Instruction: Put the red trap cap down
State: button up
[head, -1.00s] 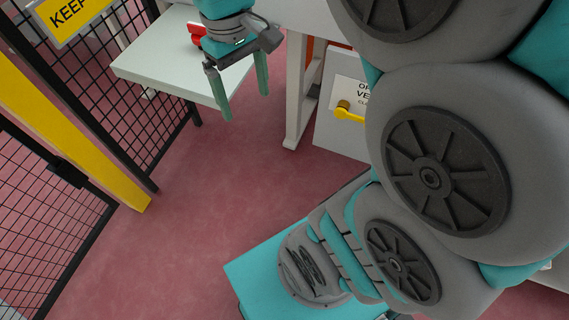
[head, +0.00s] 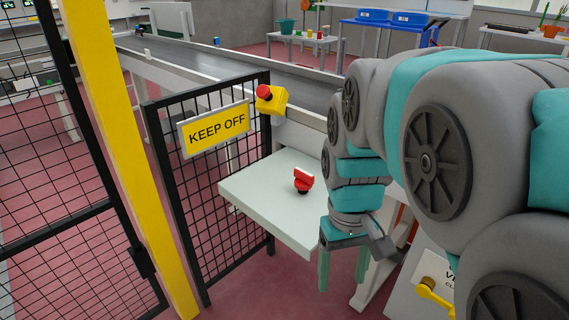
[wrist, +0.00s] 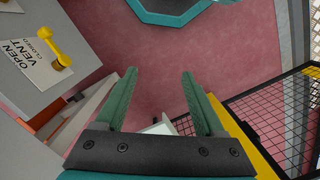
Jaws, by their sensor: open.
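The red trap cap (head: 304,179) sits on the pale side table (head: 262,204), with a small dark part under it. My gripper (head: 343,275) hangs to the right of the table's near right edge, apart from the cap, fingers pointing down. In the wrist view my gripper (wrist: 158,90) has its two green fingers spread with nothing between them. The cap does not show in the wrist view.
A black mesh fence with a KEEP OFF sign (head: 217,131) stands left of the table, beside a yellow post (head: 125,150). A red emergency button on a yellow box (head: 270,99) sits behind. A yellow vent handle (head: 435,293) is at right; a conveyor (head: 220,70) runs behind.

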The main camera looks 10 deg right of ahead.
jog(key=w+d+r+n+b, duration=0.1)
jog(key=w+r, duration=0.1)
jog(key=w, duration=0.6)
jog(key=w+d+r+n, duration=0.1)
jog(key=w+r, duration=0.2)
jog(key=w, duration=0.6)
jog(key=n+t+b, duration=0.1)
jog(key=n+b, duration=0.1)
jog(key=n, duration=0.3)
send_over(304, 172)
jog(key=shift+s+a, duration=0.2)
jog(key=shift+w+f, duration=0.15)
jog(key=shift+f, duration=0.1)
jog(key=shift+d+f+p, duration=0.15)
jog(key=shift+f+p, duration=0.1)
jog(key=shift+f, duration=1.6)
jog(key=shift+d+f+p, duration=0.1)
jog(key=shift+f+p, duration=0.15)
jog(key=shift+f, duration=1.6)
jog(key=shift+w+r, duration=0.1)
grip_shut()
